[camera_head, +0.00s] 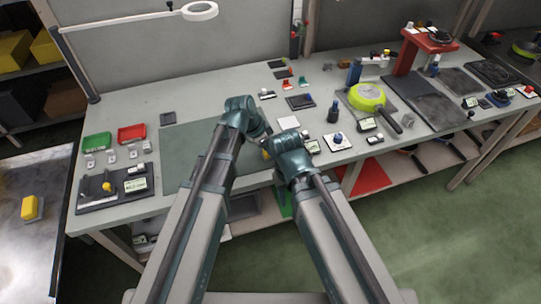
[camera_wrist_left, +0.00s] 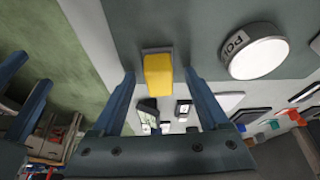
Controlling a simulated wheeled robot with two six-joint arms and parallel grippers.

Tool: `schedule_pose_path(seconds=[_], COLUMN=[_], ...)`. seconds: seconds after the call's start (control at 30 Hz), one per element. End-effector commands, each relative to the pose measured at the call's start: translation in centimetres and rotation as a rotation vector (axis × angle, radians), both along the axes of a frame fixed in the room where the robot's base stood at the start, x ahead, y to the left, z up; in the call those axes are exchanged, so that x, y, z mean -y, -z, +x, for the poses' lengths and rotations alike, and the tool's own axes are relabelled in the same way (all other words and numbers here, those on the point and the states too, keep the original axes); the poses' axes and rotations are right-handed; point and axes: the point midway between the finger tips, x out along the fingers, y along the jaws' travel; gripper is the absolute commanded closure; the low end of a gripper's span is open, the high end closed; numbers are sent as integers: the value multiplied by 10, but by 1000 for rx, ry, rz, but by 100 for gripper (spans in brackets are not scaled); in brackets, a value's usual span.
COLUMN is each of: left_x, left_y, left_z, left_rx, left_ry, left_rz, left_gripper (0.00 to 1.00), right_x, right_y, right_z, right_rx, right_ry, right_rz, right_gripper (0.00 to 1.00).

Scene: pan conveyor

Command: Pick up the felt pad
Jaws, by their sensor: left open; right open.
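The felt pad, which I take to be the yellow block with a grey base (camera_wrist_left: 158,75), lies on the dark green mat (camera_wrist_left: 195,22) near the bench's front edge. In the head view only a small yellow bit (camera_head: 265,155) shows between my wrists. My left gripper (camera_wrist_left: 160,74) is open, with one finger on each side of the block in the picture; contact is not visible. My right gripper (camera_head: 272,147) is low beside it, its fingers mostly hidden in the head view. Its two parted fingers (camera_wrist_left: 33,70) show at the left of the left wrist view, empty.
The mat (camera_head: 185,150) is clear left of my arms. Red (camera_head: 132,133) and green (camera_head: 97,142) trays are farther left. A yellow-green pan (camera_head: 366,97) is at right.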

Motion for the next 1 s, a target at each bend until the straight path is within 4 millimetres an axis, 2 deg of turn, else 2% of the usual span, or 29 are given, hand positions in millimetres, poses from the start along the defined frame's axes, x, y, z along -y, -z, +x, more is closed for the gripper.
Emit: schedule_pose_path(seconds=[0.07,0.5,0.83,1.0], left_x=[0,0,0,0], left_y=[-1,-1,-1,-8], left_z=[0,0,0,0], left_rx=[0,0,0,0], left_ry=[0,0,0,0], left_rz=[0,0,0,0], left_gripper=[22,100,100,100], right_x=[0,0,0,0], right_y=[-1,-1,-1,-8], right_z=[0,0,0,0], right_rx=[0,0,0,0], right_ry=[0,0,0,0], right_rz=[0,0,0,0], right_gripper=[50,50,50,50])
